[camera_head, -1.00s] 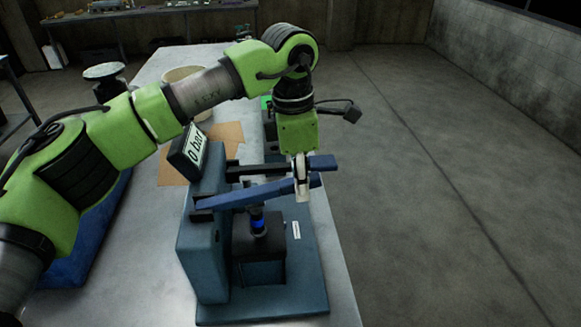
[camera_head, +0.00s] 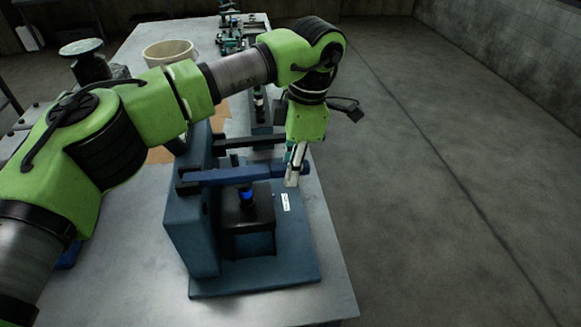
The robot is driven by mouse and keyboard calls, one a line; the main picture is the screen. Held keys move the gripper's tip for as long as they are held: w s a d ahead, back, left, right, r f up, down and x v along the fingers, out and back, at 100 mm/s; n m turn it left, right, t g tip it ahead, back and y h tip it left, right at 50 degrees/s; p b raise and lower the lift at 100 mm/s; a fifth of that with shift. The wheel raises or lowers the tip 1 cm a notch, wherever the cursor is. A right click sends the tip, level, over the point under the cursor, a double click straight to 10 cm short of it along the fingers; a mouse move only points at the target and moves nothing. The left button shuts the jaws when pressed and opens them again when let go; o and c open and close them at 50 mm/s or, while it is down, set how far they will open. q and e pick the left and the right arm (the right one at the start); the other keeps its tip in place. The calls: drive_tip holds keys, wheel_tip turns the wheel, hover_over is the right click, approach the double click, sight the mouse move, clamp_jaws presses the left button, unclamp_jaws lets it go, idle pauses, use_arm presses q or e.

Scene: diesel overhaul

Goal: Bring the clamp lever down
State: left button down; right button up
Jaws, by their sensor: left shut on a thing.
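The blue clamp lever (camera_head: 235,174) runs from the upright post of the blue fixture (camera_head: 192,225) to the right, nearly level with its free end slightly higher. It passes above a dark block (camera_head: 247,218) with a blue-banded plug (camera_head: 246,194) on top; I cannot tell if lever and plug touch. My left gripper (camera_head: 292,176) comes down from above and is shut on the lever near its free end. A dark bar (camera_head: 245,142) lies behind the lever, its right end hidden by my gripper. My right gripper is not in view.
The fixture's base plate (camera_head: 285,265) sits near the right edge of the metal table (camera_head: 130,280). A pale bucket (camera_head: 170,52) and several small devices (camera_head: 235,38) stand farther back. Open floor lies to the right.

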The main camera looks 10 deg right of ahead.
use_arm(q)
drive_tip(key=c, duration=1.9)
unclamp_jaws()
drive_tip(key=shift+s+f, duration=0.1)
drive_tip(key=shift+f, duration=0.2)
drive_tip(key=shift+r, duration=0.15)
wheel_tip(320, 180, up, 12)
drive_tip(key=d, duration=0.2)
drive_tip(key=shift+w+f, duration=0.2)
